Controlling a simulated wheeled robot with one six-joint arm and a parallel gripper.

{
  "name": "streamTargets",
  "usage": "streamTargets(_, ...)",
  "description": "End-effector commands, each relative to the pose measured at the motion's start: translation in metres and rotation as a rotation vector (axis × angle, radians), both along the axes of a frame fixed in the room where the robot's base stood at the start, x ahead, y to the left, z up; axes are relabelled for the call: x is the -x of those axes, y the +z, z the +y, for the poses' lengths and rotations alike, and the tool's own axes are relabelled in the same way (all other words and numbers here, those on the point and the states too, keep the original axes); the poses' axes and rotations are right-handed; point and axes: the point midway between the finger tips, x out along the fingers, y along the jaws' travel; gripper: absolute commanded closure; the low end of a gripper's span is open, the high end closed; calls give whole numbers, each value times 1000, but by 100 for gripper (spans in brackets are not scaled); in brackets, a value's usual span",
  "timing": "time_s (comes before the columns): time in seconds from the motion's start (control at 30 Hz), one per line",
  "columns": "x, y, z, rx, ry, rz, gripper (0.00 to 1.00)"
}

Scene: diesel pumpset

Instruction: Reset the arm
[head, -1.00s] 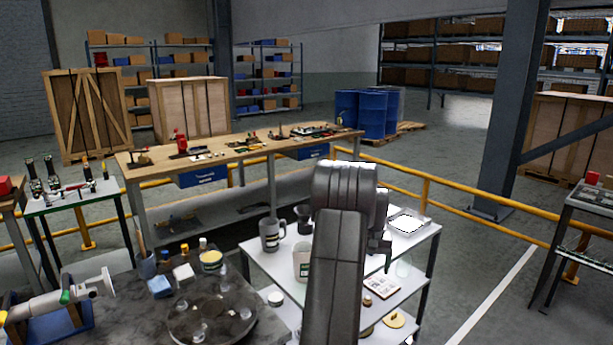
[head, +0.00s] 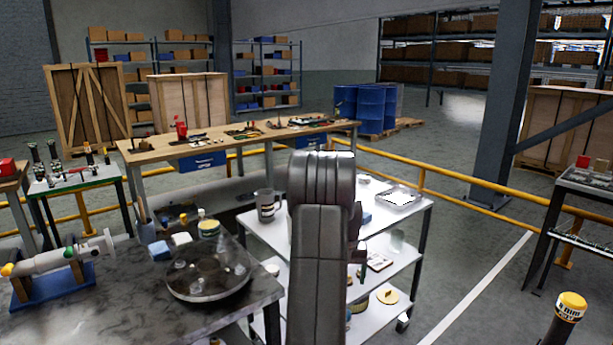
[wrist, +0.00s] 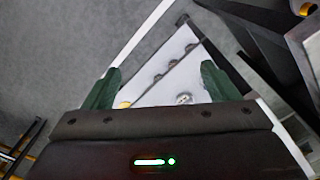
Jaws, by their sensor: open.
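My arm (head: 320,240) rises from the bottom middle of the head view, with its bend at the top. It stands in front of the white shelf cart and hides part of it. My gripper (wrist: 160,78) shows in the wrist view with two dark green fingers spread wide apart. Nothing shows held between them. A pale surface with small round things lies beyond the fingers, and grey floor is to the left. In the head view the gripper is mostly hidden behind my arm.
The white shelf cart (head: 405,222) carries a grey mug (head: 267,206) and a tray (head: 398,197). A dark marble table (head: 120,310) holds a round glass-like dish (head: 208,272). A yellow-capped cylinder (head: 566,318) is at bottom right. Open floor (head: 455,250) lies right of the cart.

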Motion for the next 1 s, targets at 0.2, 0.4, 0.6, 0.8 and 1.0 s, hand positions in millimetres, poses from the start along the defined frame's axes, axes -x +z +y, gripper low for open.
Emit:
streamTargets(0.2, 9, -30, 18, 0, 12, 0, 19)
streamTargets(0.4, 18, -54, 33, 0, 21, 1, 19)
streamTargets(0.6, 26, -73, 46, 0, 29, 0, 19)
streamTargets(0.8, 32, -84, 54, 0, 35, 0, 19)
streamTargets(1.0, 33, -85, 57, 0, 36, -1, 19)
